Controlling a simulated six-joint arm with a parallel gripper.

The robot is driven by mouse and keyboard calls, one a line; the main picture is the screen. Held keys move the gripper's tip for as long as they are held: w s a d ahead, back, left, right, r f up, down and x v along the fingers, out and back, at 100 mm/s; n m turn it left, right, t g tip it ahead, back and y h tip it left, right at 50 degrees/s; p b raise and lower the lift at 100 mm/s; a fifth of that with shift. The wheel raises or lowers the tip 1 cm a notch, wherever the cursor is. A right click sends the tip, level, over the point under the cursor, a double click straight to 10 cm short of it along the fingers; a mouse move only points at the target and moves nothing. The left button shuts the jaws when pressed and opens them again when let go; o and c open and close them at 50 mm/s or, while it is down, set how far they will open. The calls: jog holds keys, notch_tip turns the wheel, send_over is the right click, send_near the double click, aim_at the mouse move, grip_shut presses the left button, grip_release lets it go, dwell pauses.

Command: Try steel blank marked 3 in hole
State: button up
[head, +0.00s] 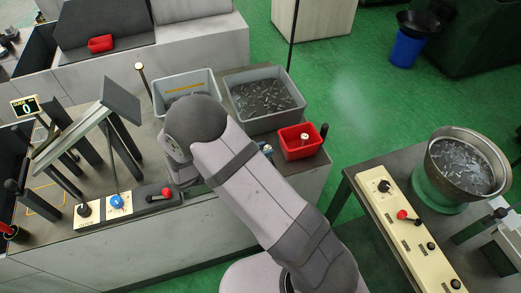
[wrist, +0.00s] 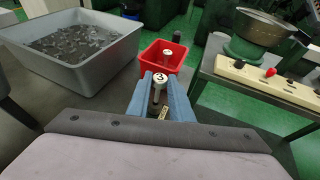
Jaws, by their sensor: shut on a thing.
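The steel blank marked 3 (wrist: 160,79) stands upright between the blue jaws of my gripper (wrist: 160,92) in the wrist view. Its round pale head with the black 3 faces the camera, and a narrower stem shows below it. My gripper is shut on it. A small beige piece with dark marks (wrist: 163,112) shows low between the jaws. I cannot make out the hole, or whether the blank's lower end touches anything. In the head view my arm covers most of the gripper; only a bit of blue jaw (head: 267,150) shows left of the red bin.
A red bin (head: 286,152) holding another round-headed piece (head: 304,138) stands just beyond the gripper. A grey tray of small metal parts (head: 236,112) is behind, beside another grey bin (head: 157,103). A control panel (head: 395,215) and bowl feeder (head: 432,158) stand right, across a floor gap.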

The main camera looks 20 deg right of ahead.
jog(key=shift+f+b, duration=0.55)
jog(key=shift+f, duration=0.2)
dwell(1.0)
jog(key=shift+r, duration=0.2)
dwell(0.9)
jog(key=shift+r+p, duration=1.75)
jog(key=shift+r, duration=0.15)
